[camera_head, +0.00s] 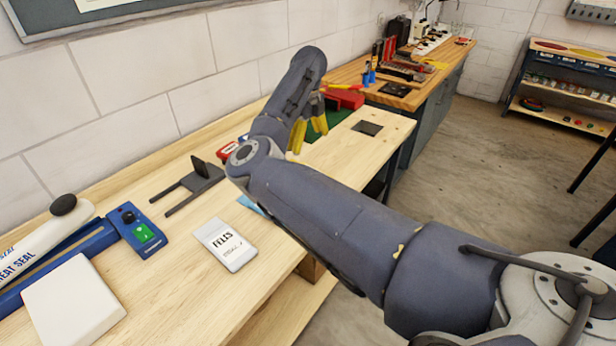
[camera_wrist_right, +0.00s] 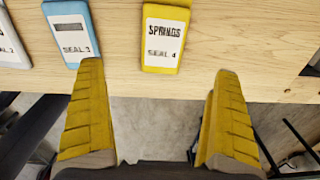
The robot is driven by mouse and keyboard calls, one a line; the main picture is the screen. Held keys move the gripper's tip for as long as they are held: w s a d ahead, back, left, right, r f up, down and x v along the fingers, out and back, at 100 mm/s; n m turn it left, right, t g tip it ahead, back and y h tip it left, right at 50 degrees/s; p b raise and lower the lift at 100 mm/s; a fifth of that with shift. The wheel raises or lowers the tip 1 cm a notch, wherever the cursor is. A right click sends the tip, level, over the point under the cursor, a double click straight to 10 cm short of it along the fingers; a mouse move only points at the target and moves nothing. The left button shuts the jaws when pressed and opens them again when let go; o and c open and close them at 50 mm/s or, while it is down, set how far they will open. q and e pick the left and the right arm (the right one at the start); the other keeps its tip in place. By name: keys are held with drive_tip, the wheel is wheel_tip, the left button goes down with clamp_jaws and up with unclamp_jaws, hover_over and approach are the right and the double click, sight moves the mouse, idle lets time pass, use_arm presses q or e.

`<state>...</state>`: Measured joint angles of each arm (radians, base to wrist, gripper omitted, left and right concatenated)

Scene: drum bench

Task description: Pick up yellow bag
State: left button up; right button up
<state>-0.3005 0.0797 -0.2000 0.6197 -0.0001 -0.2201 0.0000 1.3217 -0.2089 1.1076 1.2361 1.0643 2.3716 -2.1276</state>
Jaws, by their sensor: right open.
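The yellow bag (camera_wrist_right: 163,40), with a white label reading SPRINGS and SEAL 4, lies flat near the table's edge in the right wrist view. I cannot see it in the head view, where my right arm covers part of the bench front. My right gripper (camera_head: 309,129) has yellow ribbed fingers, spread wide and empty. In the right wrist view the gripper (camera_wrist_right: 160,72) has its fingertips on either side of the bag's line, apart from it. My left gripper is not in view.
A blue bag (camera_wrist_right: 70,30) marked SEAL 3 lies left of the yellow one. A white FELTS bag (camera_head: 225,243), a dark bracket (camera_head: 195,183) and a blue device (camera_head: 138,230) lie on the wooden bench (camera_head: 185,290). A dark square (camera_head: 367,128) lies farther along.

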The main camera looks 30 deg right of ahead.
wheel_tip(320, 180, down, 9)
drive_tip(key=shift+d+r, duration=0.1)
drive_tip(key=shift+r, duration=0.1)
drive_tip(key=shift+w+d+f, duration=0.1)
drive_tip(key=shift+f, duration=1.25)
drive_tip(key=shift+w+d+f, duration=0.1)
drive_tip(key=shift+f, duration=1.2)
drive_tip(key=c, duration=1.2)
